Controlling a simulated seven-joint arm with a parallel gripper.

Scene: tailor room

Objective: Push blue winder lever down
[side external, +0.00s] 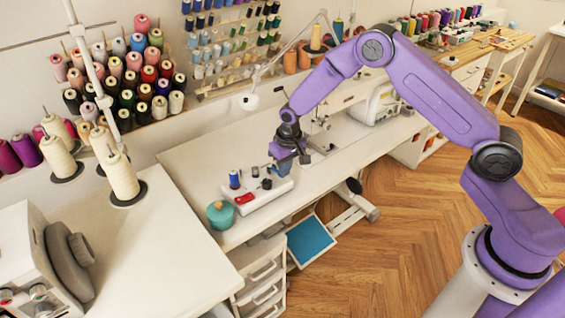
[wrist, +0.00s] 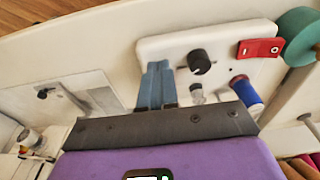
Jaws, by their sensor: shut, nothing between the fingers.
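The winder is a white box (side external: 262,203) on the white table; it also shows in the wrist view (wrist: 218,39). It carries a blue spool (side external: 234,180), a black knob (wrist: 199,61) and a red switch plate (wrist: 260,47). The blue spool stands upright at lower right in the wrist view (wrist: 246,92). A small pale fitting (wrist: 196,94) lies between spool and fingers; I cannot tell whether it is the lever. My gripper (side external: 284,166) is above the box's right end, its blue fingers shut and empty. In the wrist view the fingertips (wrist: 158,66) are left of the knob.
A sewing machine (side external: 378,104) stands behind my gripper to the right. Thread cones (side external: 123,178) stand at left. The tabletop (side external: 200,165) behind the box is largely clear.

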